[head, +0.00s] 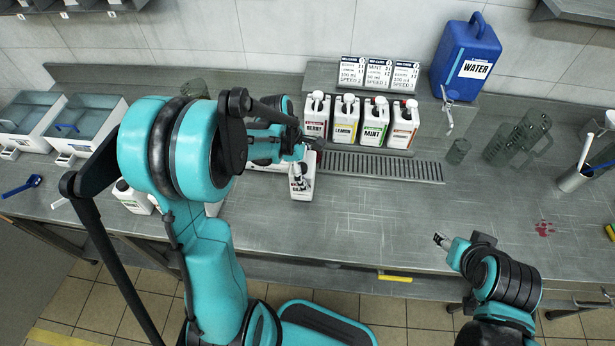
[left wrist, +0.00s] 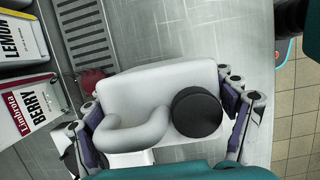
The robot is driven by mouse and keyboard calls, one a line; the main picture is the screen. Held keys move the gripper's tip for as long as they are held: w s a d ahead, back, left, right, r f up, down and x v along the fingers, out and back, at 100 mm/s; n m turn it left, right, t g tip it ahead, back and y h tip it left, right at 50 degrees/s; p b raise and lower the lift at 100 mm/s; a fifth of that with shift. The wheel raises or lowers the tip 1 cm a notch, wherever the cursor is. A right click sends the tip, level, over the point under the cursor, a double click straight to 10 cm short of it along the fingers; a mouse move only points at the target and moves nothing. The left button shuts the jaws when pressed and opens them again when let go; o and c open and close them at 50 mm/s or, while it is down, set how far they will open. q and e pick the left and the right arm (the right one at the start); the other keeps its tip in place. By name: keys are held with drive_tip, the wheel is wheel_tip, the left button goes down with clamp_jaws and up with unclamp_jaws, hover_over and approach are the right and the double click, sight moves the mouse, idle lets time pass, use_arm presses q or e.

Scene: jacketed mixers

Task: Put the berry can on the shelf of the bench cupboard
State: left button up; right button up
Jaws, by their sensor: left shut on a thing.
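My left gripper (head: 300,158) is shut on a white can (head: 301,186) with a red-marked label, over the front part of the bench. In the left wrist view the held can (left wrist: 155,85) shows its handle and black cap between the fingers; its label is hidden there. I cannot tell whether it touches the bench. Another can, labelled BERRY (head: 316,117), stands at the left of a row on the back rack. My right gripper (head: 440,240) is by the bench's front edge, too small to judge. I cannot make out the cupboard's shelf.
The LEMON can (head: 346,121), the MINT can (head: 375,124) and an orange-labelled can (head: 404,126) stand beside the BERRY can. A blue water jug (head: 466,60) and clear jugs (head: 528,130) are at the right. White bins (head: 28,118) stand at left.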

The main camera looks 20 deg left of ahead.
use_arm(q)
wheel_tip(320, 180, down, 3)
drive_tip(key=shift+r+b, duration=0.2)
drive_tip(key=shift+b, duration=0.15)
drive_tip(key=shift+r, duration=0.1)
drive_tip(key=o, duration=1.8)
drive_tip(key=shift+f, duration=0.2)
drive_tip(key=shift+c, duration=0.2)
drive_tip(key=shift+r, duration=0.1)
